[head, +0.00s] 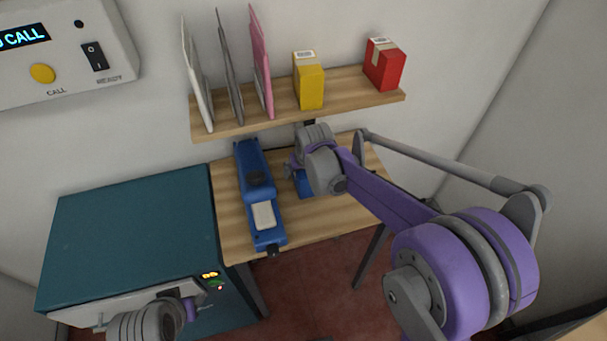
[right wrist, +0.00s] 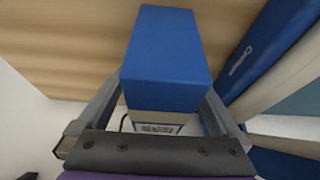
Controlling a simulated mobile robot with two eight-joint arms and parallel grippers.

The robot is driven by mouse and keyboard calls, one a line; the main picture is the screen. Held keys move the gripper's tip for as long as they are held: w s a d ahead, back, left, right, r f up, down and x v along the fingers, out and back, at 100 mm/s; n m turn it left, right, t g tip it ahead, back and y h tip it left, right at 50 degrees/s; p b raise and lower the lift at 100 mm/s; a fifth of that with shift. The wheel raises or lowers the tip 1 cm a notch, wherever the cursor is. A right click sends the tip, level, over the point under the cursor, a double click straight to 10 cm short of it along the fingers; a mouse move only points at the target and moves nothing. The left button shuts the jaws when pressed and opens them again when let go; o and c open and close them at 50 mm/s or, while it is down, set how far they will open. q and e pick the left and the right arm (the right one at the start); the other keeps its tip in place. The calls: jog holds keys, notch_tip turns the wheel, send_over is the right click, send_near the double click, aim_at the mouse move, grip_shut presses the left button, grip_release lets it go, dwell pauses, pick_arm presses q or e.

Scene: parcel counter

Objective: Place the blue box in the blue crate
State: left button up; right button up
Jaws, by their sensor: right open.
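The blue box (right wrist: 165,55) stands on the wooden table between the two fingers of my right gripper (right wrist: 164,92). The fingers are open, one on each side of it. A pale band and a printed label show on the box's near side in the right wrist view. In the head view my right wrist hides most of the box (head: 304,186), and only a blue patch shows under it. No blue crate shows in either view.
A long blue device (head: 256,182) lies on the table (head: 325,214) left of the box. A shelf (head: 284,113) above holds several upright envelopes, a yellow box (head: 309,85) and a red box (head: 384,66). A teal cabinet (head: 130,225) stands at the left.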

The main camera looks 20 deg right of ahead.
jog(key=shift+f, duration=0.1)
grip_shut()
dwell(0.6)
